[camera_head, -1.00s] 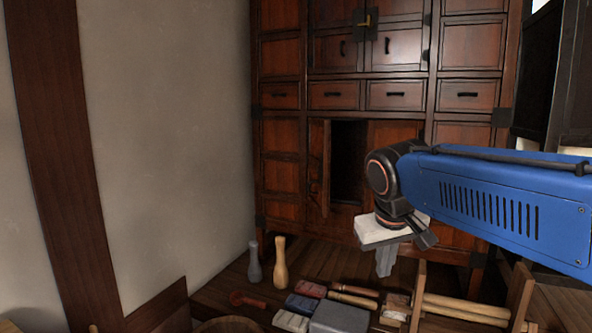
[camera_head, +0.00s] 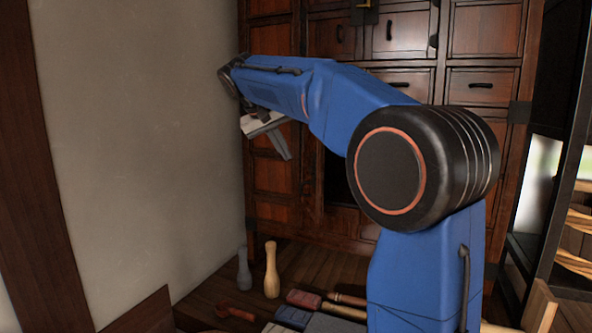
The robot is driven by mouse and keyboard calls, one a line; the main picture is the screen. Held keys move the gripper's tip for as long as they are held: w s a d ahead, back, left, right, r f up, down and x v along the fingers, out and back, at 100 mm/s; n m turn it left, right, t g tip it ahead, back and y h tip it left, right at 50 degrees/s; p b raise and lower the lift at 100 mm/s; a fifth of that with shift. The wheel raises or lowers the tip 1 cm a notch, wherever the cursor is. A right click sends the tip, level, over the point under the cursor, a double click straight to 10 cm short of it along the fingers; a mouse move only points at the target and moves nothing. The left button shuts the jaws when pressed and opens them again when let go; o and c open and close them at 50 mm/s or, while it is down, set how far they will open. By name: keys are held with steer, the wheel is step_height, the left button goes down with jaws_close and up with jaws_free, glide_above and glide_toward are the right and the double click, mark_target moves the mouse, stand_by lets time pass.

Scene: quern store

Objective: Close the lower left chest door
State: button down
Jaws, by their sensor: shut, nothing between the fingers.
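The lower left chest door (camera_head: 312,188) stands open, swung out toward me at the left side of a dark opening (camera_head: 338,182) in the wooden chest (camera_head: 273,177). My arm hides the door's upper part and much of the opening. My gripper (camera_head: 286,156) is shut and empty, pointing down, to the left of the open door in the picture and in front of the chest's left panels. I cannot tell whether it touches the door.
Several tools and blocks lie nearby, including a red-handled one (camera_head: 233,312). A plain wall (camera_head: 140,130) closes the left side. A dark frame (camera_head: 560,150) stands at right.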

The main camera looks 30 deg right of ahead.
glide_toward(316, 180)
step_height(316, 180, down, 4)
steer(key=w+a, duration=0.1)
steer(key=w, duration=0.2)
steer(key=shift+s+d+f, duration=0.1)
steer(key=shift+s+d, duration=0.1)
steer(key=shift+d, duration=0.4)
steer(key=shift+s+d+f, duration=0.1)
steer(key=shift+s+d, duration=0.05)
steer(key=shift+d, duration=0.45)
steer(key=shift+s+d+f, duration=0.1)
steer(key=shift+s+d, duration=0.1)
steer(key=shift+d, duration=0.4)
steer(key=shift+d, duration=0.1)
steer(key=shift+s+d, duration=0.15)
steer(key=shift+d, duration=0.05)
steer(key=s+d+n+t, duration=0.1)
steer(key=d, duration=1.1)
steer(key=shift+d+n, duration=0.3)
steer(key=shift+s, duration=0.1)
